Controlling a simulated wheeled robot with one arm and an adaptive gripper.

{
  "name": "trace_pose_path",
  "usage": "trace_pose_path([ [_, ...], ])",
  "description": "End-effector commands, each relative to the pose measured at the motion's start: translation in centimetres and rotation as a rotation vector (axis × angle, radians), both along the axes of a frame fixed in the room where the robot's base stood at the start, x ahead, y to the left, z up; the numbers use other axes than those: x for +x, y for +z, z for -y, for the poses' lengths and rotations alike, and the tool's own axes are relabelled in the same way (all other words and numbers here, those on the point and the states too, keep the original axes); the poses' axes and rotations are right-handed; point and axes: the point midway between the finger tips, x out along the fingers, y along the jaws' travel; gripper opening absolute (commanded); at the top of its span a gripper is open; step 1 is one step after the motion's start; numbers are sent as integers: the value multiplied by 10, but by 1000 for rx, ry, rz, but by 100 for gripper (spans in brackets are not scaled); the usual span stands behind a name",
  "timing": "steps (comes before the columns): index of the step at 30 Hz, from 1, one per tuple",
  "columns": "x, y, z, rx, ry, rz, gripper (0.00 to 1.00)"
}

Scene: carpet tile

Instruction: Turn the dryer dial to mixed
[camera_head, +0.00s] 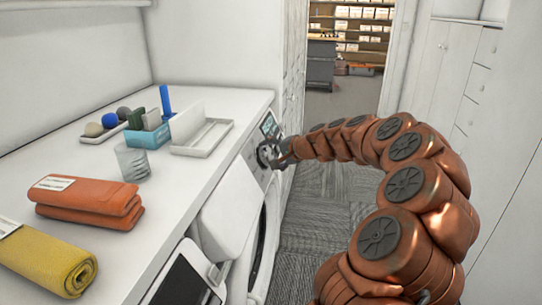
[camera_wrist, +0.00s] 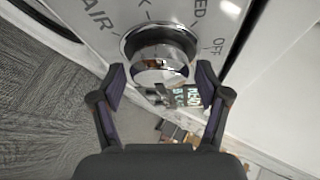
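The dryer dial (camera_wrist: 161,56) is a shiny chrome knob on a white panel, in the middle of the wrist view. Printed words around it include "AIR", part of a word ending in "ED", and "OFF"; others are cut off or hidden. The dial's own pointer cannot be made out. My gripper (camera_wrist: 160,88) is open, with one dark finger on each side of the knob's near end; contact is not clear. In the head view my gripper (camera_head: 279,153) is at the dryer's front panel (camera_head: 257,155), largely covering the dial.
A white counter (camera_head: 180,195) above the machines holds folded orange towels (camera_head: 90,200), a rolled yellow towel (camera_head: 45,262), a glass (camera_head: 132,162), a blue box (camera_head: 148,136) and a white tray (camera_head: 203,138). The grey carpet aisle (camera_head: 318,205) is clear beside my arm.

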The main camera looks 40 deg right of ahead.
Motion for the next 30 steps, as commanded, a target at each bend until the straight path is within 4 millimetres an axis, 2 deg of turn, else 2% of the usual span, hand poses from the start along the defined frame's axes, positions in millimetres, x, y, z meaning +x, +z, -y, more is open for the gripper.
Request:
trace_pose_path([
  [3,0,0,0,0,1,0,88],
  [11,0,0,-1,1,2,-1,88],
  [16,-8,5,2,0,1,0,88],
  [30,-79,46,15,0,-2,0,88],
])
